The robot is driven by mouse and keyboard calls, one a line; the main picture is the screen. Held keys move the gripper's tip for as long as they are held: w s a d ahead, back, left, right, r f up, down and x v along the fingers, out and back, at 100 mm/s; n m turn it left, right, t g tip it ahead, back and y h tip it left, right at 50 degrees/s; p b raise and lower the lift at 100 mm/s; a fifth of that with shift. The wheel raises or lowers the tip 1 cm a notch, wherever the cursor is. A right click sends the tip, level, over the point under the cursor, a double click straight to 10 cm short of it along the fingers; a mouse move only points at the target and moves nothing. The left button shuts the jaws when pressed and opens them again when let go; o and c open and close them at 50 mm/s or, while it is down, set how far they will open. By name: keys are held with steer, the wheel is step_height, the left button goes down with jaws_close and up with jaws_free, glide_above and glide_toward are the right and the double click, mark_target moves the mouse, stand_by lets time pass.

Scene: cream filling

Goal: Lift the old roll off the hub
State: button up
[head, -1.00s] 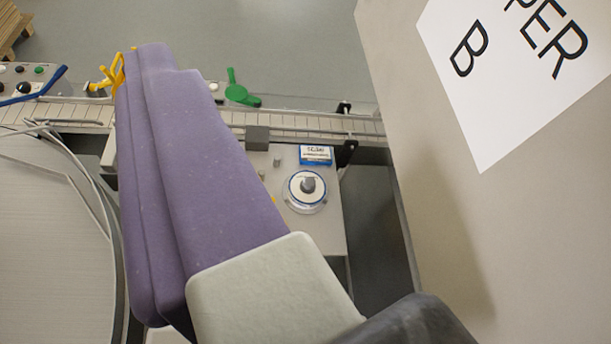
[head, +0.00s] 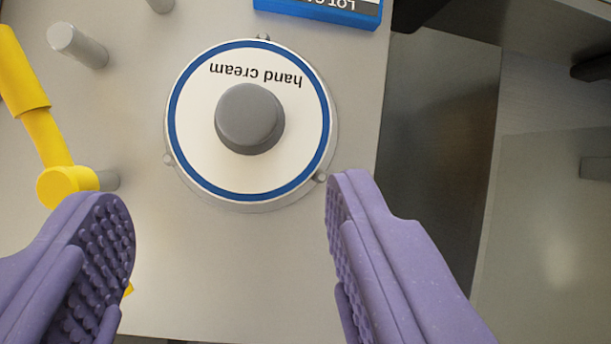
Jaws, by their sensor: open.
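The roll (head: 205,82) is a flat white disc with a blue ring and the words "hand cream", upside down in the head view. It sits around the grey hub (head: 249,118), whose round knob stands up through its middle. Small grey pegs touch or nearly touch its edge. My gripper (head: 232,215) has two purple fingers with studded inner pads. It is open and empty, with the fingertips wide apart below the roll in the picture, one to the left and one to the right. Nothing is between the fingers but the plate.
The grey plate (head: 220,270) carries the hub. A yellow arm (head: 40,115) stands at left beside a grey post (head: 78,46). A blue box (head: 320,12) with "LOT" lettering lies at the top. Right of the plate's edge is a dark gap (head: 435,150).

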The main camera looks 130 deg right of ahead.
mark_target(248, 115)
steer(key=b+x, duration=0.1)
steer(key=x, duration=0.3)
steer(key=b+x, duration=0.1)
steer(key=x, duration=0.3)
steer(key=shift+w+d+f, duration=0.15)
steer(key=shift+d, duration=0.1)
jaws_close()
